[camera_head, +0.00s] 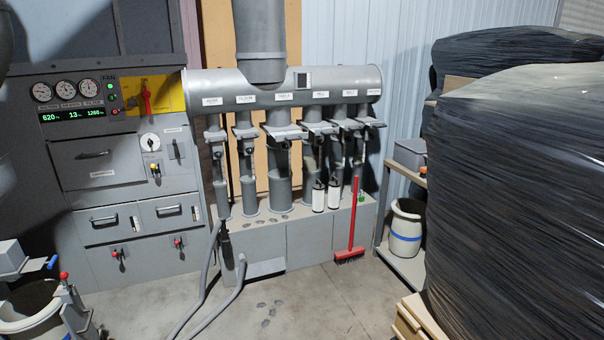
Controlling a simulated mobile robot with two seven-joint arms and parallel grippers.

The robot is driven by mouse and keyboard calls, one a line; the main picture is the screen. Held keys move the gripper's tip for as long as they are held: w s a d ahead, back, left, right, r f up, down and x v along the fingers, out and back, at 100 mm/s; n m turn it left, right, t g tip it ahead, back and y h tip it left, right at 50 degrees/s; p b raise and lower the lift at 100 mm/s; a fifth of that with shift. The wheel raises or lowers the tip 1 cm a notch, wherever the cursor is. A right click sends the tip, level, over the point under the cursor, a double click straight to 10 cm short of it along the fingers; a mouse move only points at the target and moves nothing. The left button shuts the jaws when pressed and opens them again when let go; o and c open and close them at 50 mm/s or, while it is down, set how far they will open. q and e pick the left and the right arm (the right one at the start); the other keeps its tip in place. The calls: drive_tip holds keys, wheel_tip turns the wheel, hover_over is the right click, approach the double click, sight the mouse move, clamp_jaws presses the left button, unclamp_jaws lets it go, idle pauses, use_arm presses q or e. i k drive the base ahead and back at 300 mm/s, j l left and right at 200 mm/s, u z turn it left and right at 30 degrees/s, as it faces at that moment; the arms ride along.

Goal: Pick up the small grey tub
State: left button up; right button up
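A small grey tub (409,153) with a rectangular shape stands on the upper board of a shelf at the right. Its right side is partly hidden by the dark wrapped bale. A rounder pale grey tub (406,218) with a blue band stands on the shelf's lower board. I cannot tell for certain which of the two the task names. Neither of my grippers shows in this view.
The shelf (402,172) stands behind a large black-wrapped bale (520,190), with a wooden pallet edge (415,318) in front. A red broom (352,225) leans on a grey cabinet under ducts.

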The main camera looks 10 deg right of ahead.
sight(411, 154)
drive_tip(key=i+z, duration=0.2)
drive_tip(key=i, duration=0.3)
drive_tip(key=i+j+z, duration=0.2)
drive_tip(key=i, duration=0.3)
drive_tip(key=i+j+z, duration=0.2)
drive_tip(key=i, duration=0.3)
drive_tip(key=i+j+z, duration=0.9)
